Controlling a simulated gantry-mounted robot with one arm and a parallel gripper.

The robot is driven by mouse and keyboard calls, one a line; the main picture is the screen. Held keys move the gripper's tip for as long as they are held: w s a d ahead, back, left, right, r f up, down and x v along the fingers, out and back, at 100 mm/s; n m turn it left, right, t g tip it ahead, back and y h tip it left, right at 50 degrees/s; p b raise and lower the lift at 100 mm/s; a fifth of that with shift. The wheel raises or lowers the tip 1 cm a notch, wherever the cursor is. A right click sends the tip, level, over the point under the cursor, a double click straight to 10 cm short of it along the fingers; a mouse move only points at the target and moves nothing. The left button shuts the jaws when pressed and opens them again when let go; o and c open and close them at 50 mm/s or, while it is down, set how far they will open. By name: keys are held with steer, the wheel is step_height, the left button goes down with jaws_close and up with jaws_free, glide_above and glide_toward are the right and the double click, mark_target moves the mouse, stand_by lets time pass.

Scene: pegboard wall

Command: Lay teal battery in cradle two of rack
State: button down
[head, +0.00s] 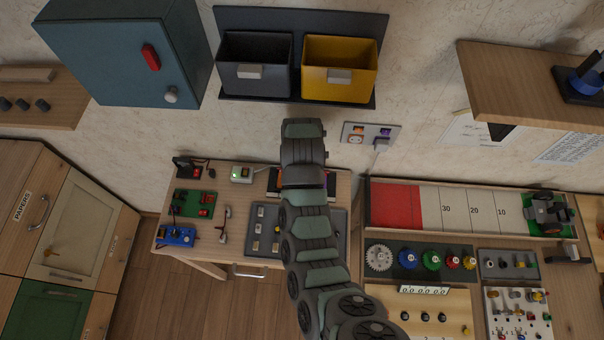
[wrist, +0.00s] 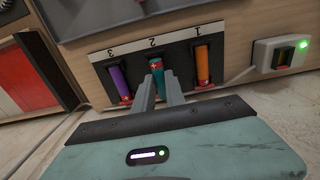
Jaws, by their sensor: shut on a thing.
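The rack (wrist: 181,55) shows in the wrist view as a dark panel with a pale label strip and three cradles numbered 1, 2 and 3, seen upside down. I cannot tell whether the battery rests on the cradle floor. A purple battery (wrist: 119,80) lies in cradle three and an orange battery (wrist: 203,64) in cradle one. In the head view my arm hides the gripper and most of the rack.
A white charger box (wrist: 285,54) with a green light stands beside the rack. A grey tray (head: 262,245) of small parts lies on the bench nearer the front. Black and yellow bins (head: 338,90) hang on the wall above.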

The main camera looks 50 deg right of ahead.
steer(key=shift+f+b, duration=0.45)
steer(key=shift+f, duration=0.45)
steer(key=c, duration=1.3)
jaws_free()
steer(key=shift+r, duration=0.2)
steer(key=shift+r+p, duration=1.05)
steer(key=shift+r, duration=1.35)
